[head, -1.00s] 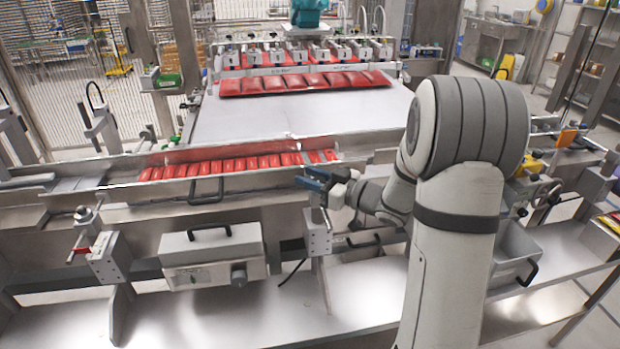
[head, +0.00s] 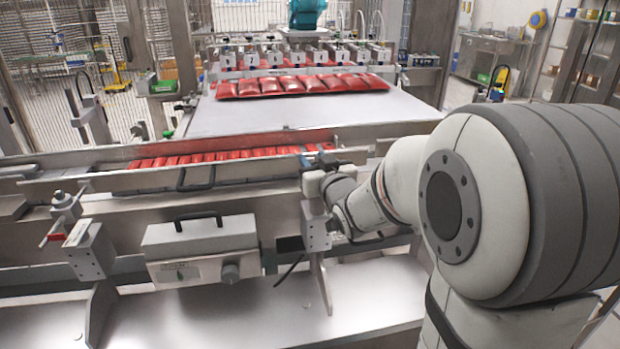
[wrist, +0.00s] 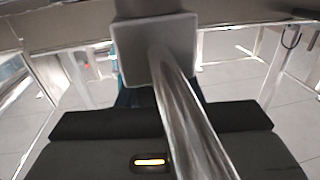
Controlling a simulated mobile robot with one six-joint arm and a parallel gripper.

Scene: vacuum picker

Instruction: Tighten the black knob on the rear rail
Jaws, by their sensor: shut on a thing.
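My gripper (head: 316,180) is at the upper end of a grey upright bracket (head: 316,226), beside the long metal rail (head: 110,183). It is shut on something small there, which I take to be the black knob. The knob itself is hidden in both views. In the wrist view, a shiny round rod (wrist: 188,110) runs from a grey square block (wrist: 157,50) toward the camera. It passes in front of the dark body of my gripper (wrist: 105,122) and covers much of the jaws.
A similar bracket (head: 90,250) with a rod and red handle stands at the left. A grey box (head: 200,238) with a black handle hangs between the brackets. Red packs (head: 230,155) lie in a row behind the rail. The metal shelf below is mostly clear.

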